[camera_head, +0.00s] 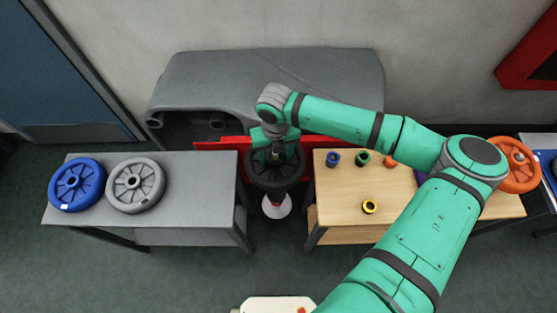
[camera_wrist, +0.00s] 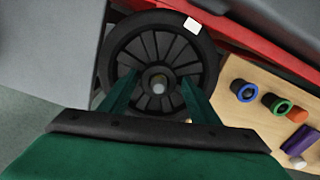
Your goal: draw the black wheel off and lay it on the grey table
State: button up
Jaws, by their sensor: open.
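The black wheel (camera_head: 275,183) is in the gap between the two tables, over a red and white support (camera_head: 276,207). In the wrist view the black wheel (camera_wrist: 145,50) shows its spokes, a white mark on the rim and a round hub in the middle. My gripper (camera_head: 275,155) is over the wheel. In the wrist view my gripper's fingers (camera_wrist: 158,88) are apart, one on each side of the hub; I cannot tell whether they touch it. The grey table (camera_head: 195,190) is left of the wheel; its right part is bare.
A blue wheel (camera_head: 77,185) and a grey wheel (camera_head: 136,185) lie on the grey table's left half. A wooden table (camera_head: 335,210) on the right carries small coloured rings. A red bar (camera_head: 218,145) and a grey machine body (camera_head: 300,75) stand behind. An orange wheel (camera_head: 517,180) is far right.

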jog(key=shift+s+f, duration=0.25)
jog(key=shift+f, duration=0.75)
jog(key=c, duration=0.7)
jog(key=shift+a, duration=0.1)
jog(key=shift+c, duration=0.4)
jog(key=shift+w+a+r, duration=0.1)
jog(key=shift+w+r, duration=0.05)
jog(key=shift+r, duration=0.15)
jog(key=shift+w+a+r, duration=0.2)
jog(key=shift+w+a, duration=0.05)
jog(key=shift+a, duration=0.15)
grip_shut()
jog(key=shift+s+d+r, duration=0.1)
jog(key=shift+d+r, duration=0.15)
jog(key=shift+r, duration=0.3)
jog(key=shift+d+r, duration=0.2)
jog(key=shift+r, duration=0.35)
jog(key=shift+r, duration=0.15)
jog(key=shift+r, duration=1.7)
